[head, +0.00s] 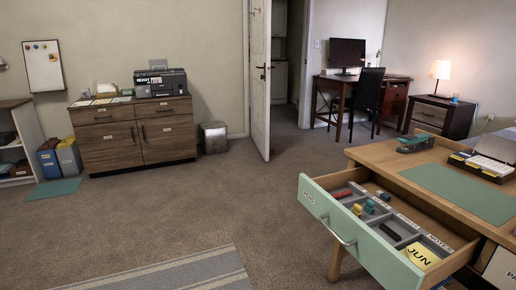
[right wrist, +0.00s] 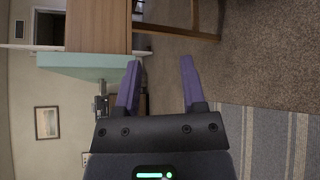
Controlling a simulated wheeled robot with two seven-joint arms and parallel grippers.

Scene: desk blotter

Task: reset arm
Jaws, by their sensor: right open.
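My right gripper (right wrist: 158,88) shows in the right wrist view with its two purple fingers apart and nothing between them. Beyond it are carpet and the mint-green drawer front (right wrist: 85,65) of the wooden desk, which looks turned sideways there. I cannot tell whether the left fingertip is near the drawer or only overlaps it in the picture. Neither gripper shows in the head view. The pulled-out drawer (head: 342,235) in the head view holds a red item, small coloured pieces, a black item and a yellow JUN note (head: 420,254) in compartments.
The desk top carries a green blotter (head: 460,190), a stapler (head: 415,143) and an organiser tray (head: 480,168). The open drawer juts out to the left of the desk. Bare carpet (head: 200,205) lies left of it, with a striped rug (head: 170,273) at the front.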

